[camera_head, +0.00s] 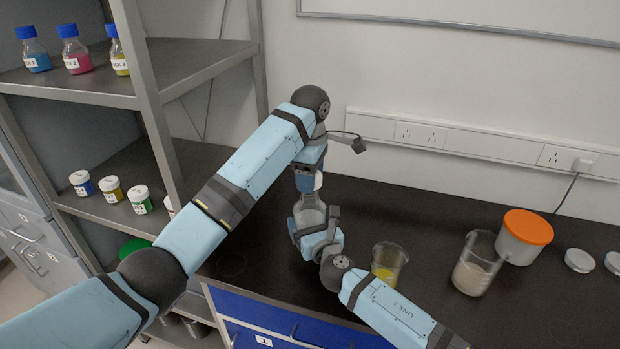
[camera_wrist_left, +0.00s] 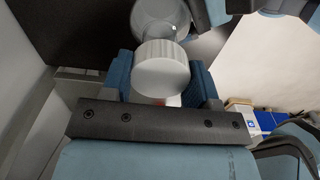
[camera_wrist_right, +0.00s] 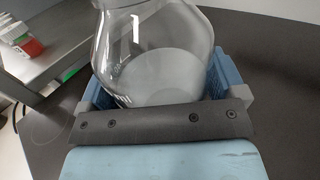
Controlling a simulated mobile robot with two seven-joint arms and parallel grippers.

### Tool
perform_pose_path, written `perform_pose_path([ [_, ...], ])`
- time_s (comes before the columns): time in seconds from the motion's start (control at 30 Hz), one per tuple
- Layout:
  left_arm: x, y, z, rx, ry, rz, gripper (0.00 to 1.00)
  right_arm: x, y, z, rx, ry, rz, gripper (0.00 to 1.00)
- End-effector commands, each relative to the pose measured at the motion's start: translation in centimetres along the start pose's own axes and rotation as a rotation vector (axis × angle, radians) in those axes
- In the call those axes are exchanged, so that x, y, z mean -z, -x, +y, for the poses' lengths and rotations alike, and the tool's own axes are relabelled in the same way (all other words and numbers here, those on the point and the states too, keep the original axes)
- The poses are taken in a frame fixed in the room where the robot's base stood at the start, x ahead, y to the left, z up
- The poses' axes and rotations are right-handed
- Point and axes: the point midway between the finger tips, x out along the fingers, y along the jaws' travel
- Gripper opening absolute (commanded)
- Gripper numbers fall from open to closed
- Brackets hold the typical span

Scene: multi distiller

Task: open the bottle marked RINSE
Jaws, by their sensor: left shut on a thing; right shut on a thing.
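A clear glass bottle (camera_head: 309,214) with pale contents stands over the dark bench, and its body also fills the right wrist view (camera_wrist_right: 150,50). My right gripper (camera_head: 314,235) is shut around the bottle's lower body, one blue finger on each side. My left gripper (camera_head: 308,180) is above the bottle, shut on a white ribbed cap (camera_wrist_left: 160,70). The cap shows as a white edge in the head view (camera_head: 318,181). I cannot tell whether the cap still touches the bottle's neck. No RINSE lettering is readable.
A beaker with yellow liquid (camera_head: 386,272) stands close right of my right gripper. Farther right are a beaker with beige contents (camera_head: 474,272), an orange-lidded tub (camera_head: 524,238) and white lids (camera_head: 579,260). A metal shelf (camera_head: 190,66) with bottles and jars rises at left.

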Motion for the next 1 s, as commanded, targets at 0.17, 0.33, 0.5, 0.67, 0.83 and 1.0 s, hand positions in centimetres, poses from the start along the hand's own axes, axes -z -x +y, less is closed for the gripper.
perform_pose_path([
  [0.17,0.1,2.4,0.1,-0.003,-0.001,0.005,0.26,0.2,0.1,0.1,-0.001,0.0,0.003,0.23],
  [0.33,0.0,3.1,0.0,0.0,0.0,0.002,0.26,0.2,0.1,0.1,-0.001,-0.001,0.003,0.23],
  [0.5,0.0,3.1,0.0,0.0,0.0,0.001,0.26,0.2,0.1,0.1,-0.001,-0.001,0.003,0.92],
  [0.67,0.0,3.1,0.0,0.0,0.0,0.001,0.26,0.1,0.1,0.1,-0.001,-0.001,0.002,1.0],
  [0.83,0.0,3.1,0.0,0.0,0.0,0.001,0.26,0.1,0.3,0.0,-0.001,-0.001,0.002,1.0],
  [1.0,0.0,3.5,0.0,0.0,0.0,0.001,0.26,0.1,2.6,0.0,-0.001,0.0,0.002,1.0],
])
